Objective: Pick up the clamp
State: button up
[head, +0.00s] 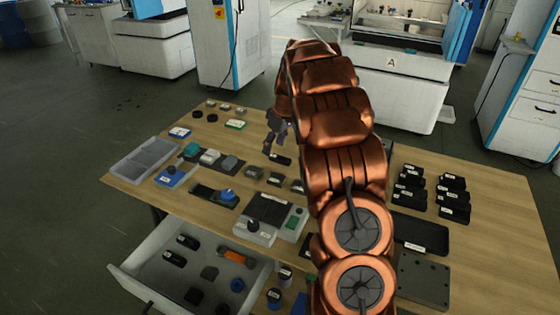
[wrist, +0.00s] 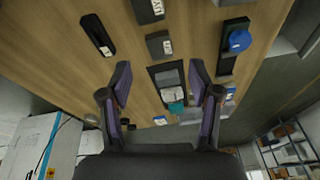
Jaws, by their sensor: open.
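No part carries a readable name, so I cannot tell for certain which is the clamp. A dark bar with a round blue knob (head: 228,195), which may be it, lies on the left half of the table; it also shows at upper right in the wrist view (wrist: 236,40). My gripper (head: 268,150) hangs above the table, open and empty. In the wrist view its two fingers (wrist: 160,75) stand apart, with a grey plate bearing a teal part (wrist: 167,78) seen between them. A black labelled block (wrist: 97,35) and a smaller dark block (wrist: 158,44) lie beyond the fingertips.
An open drawer (head: 150,262) at the front left holds several parts, one orange (head: 237,257). A grey tray (head: 145,160) lies at the table's left edge. Black blocks (head: 411,180) stand in rows at right. My arm hides the table's middle. Bare wood shows at far right.

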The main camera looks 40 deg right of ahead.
jog(key=n+t, duration=0.1)
jog(key=n, duration=0.1)
send_near(280, 160)
jog(key=shift+w+d+f, duration=0.3)
jog(key=shift+w+d, duration=0.05)
jog(key=shift+w, duration=0.05)
jog(key=shift+p+x, duration=1.25)
jog(key=shift+x, duration=2.7)
jog(key=shift+w, duration=0.1)
grip_shut()
jog(key=shift+t, duration=0.3)
